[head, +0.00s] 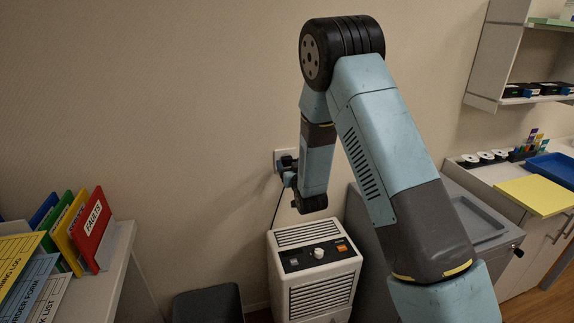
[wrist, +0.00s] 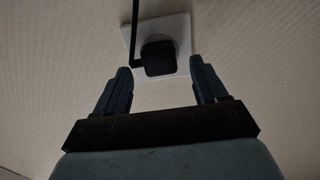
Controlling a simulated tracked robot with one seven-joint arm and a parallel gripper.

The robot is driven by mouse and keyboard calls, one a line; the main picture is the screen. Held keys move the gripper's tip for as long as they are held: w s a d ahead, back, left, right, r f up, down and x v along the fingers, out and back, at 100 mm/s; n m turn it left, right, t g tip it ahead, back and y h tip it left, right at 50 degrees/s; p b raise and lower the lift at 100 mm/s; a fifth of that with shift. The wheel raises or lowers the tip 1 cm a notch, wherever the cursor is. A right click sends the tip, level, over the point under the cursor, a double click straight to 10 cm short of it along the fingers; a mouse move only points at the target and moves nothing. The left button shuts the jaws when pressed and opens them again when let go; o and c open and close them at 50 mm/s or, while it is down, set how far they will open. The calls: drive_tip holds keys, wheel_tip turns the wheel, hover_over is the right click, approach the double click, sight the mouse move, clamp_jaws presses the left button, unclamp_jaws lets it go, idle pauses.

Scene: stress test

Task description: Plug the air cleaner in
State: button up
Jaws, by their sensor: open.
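The air cleaner (head: 314,273) is a cream box with vents, a knob and an orange switch, standing on the floor by the wall. A thin black cord rises from behind it towards the wall socket (head: 279,154). In the wrist view, the black plug (wrist: 159,56) sits against the white socket plate (wrist: 182,28), apparently in it, with its cord running upward in the picture. My gripper (wrist: 160,76) is open, its blue-grey fingers on either side of the plug's near end with gaps between. In the head view, my gripper (head: 287,166) is at the socket and hides the plug's seating.
A shelf with coloured folders (head: 90,229) stands at the left. A dark stool or bin (head: 207,303) is left of the air cleaner. A grey cabinet (head: 470,215) and a counter with a yellow board (head: 536,195) are at the right. The wall left of the socket is bare.

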drive_tip(key=v, duration=1.2)
drive_tip(key=shift+s, duration=0.1)
drive_tip(key=s+d+r+m+g+h, duration=0.1)
drive_tip(key=s+d+r+g+h, duration=0.15)
drive_tip(key=d+r, duration=0.4)
drive_tip(key=s+d+r+m+g+h, duration=0.1)
drive_tip(key=s+d+r+g, duration=0.3)
drive_tip(key=r, duration=0.6)
drive_tip(key=s+d+r+g, duration=0.2)
drive_tip(key=s+d+r, duration=0.2)
drive_tip(key=s, duration=0.9)
drive_tip(key=s+d+r+m+g+h, duration=0.1)
drive_tip(key=s+d+r+g, duration=0.2)
drive_tip(key=s, duration=1)
drive_tip(key=shift+s+d+r, duration=0.35)
drive_tip(key=shift+d+r, duration=0.3)
drive_tip(key=shift+r, duration=0.05)
drive_tip(key=shift+h, duration=0.25)
